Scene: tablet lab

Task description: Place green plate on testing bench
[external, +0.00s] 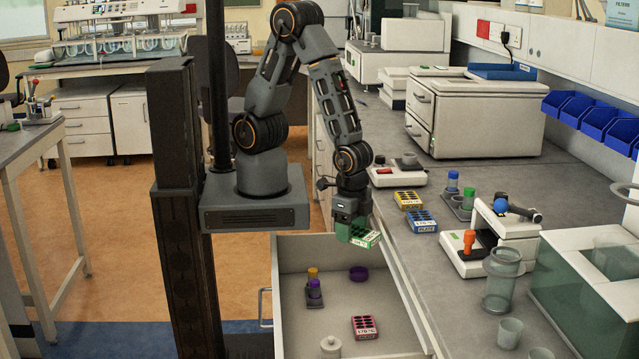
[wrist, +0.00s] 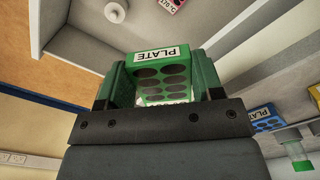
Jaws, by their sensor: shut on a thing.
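The green plate (external: 362,236) is a small block with round wells and a "PLATE" label. My gripper (external: 354,234) is shut on it and holds it above the right edge of an open drawer, beside the bench. In the wrist view the green plate (wrist: 162,72) sits between the two green fingers of my gripper (wrist: 163,85). The testing bench is likely the long grey worktop (external: 400,262) on the right; no label on it can be read. A yellow plate (external: 408,200) and a blue plate (external: 421,221) lie on this worktop.
A white microscope-like device (external: 490,240) stands right of the blue plate. Bare worktop lies between plates and drawer.

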